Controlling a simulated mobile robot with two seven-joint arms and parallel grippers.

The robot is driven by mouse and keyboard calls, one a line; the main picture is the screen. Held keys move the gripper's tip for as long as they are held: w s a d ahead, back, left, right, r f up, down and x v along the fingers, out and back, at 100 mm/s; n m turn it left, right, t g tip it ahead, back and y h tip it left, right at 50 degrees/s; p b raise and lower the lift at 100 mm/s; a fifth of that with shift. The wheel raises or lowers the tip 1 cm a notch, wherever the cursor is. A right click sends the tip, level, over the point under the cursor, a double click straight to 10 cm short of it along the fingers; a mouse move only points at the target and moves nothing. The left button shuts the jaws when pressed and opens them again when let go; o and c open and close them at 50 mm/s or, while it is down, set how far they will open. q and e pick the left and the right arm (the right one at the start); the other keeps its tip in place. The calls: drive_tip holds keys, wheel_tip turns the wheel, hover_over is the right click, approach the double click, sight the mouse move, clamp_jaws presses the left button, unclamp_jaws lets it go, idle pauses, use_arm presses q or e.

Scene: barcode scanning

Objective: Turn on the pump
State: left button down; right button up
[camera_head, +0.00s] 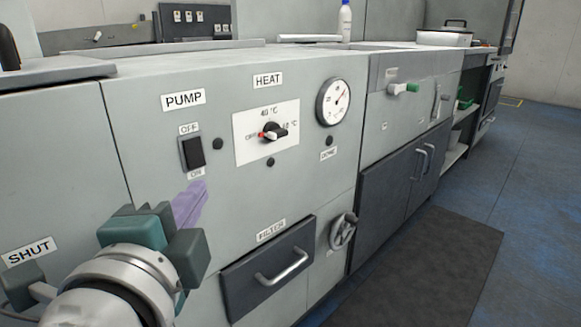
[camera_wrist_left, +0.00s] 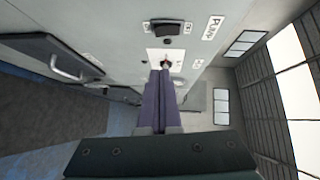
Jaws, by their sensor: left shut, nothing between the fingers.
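The black pump rocker switch (camera_head: 192,153) sits on the grey machine front, under the PUMP label (camera_head: 183,98), with OFF above it and ON below it. In the left wrist view the switch (camera_wrist_left: 167,27) shows beyond and a little above the fingertips. My left gripper (camera_head: 198,188) has purple fingers shut together and empty, just below the switch near the ON label (camera_head: 196,174). In the left wrist view the fingers (camera_wrist_left: 160,76) point toward the panel. I cannot tell whether they touch it. My right gripper is not in view.
Right of the switch are a HEAT knob (camera_head: 272,132) and a round gauge (camera_head: 333,102). Below are a FILTER drawer (camera_head: 268,272) with a handle and a handwheel (camera_head: 343,231). A SHUT label (camera_head: 29,251) is at lower left.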

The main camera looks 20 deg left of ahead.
sight(202, 162)
use_arm(q)
drive_tip(key=shift+w+a+f+b, duration=0.2)
drive_tip(key=shift+w+a+b, duration=0.15)
drive_tip(key=shift+w+a, duration=0.75)
drive_tip(key=shift+w+a+f+b, duration=0.15)
drive_tip(key=shift+w+a+b, duration=0.15)
drive_tip(key=shift+w+a, duration=0.8)
drive_tip(key=shift+w+a+f+b, duration=0.2)
drive_tip(key=shift+w+a+b, duration=0.15)
drive_tip(key=shift+w+a, duration=0.75)
drive_tip(key=shift+w+d, duration=0.25)
drive_tip(key=shift+d, duration=0.05)
drive_tip(key=shift+w+a+f+m+t+b, duration=0.1)
drive_tip(key=shift+a+f+m+t+b, duration=0.3)
drive_tip(key=shift+b, duration=0.65)
drive_tip(key=shift+d+r+p, duration=0.15)
drive_tip(key=shift+r+p, duration=0.1)
drive_tip(key=shift+p, duration=0.1)
drive_tip(key=shift+y, duration=0.3)
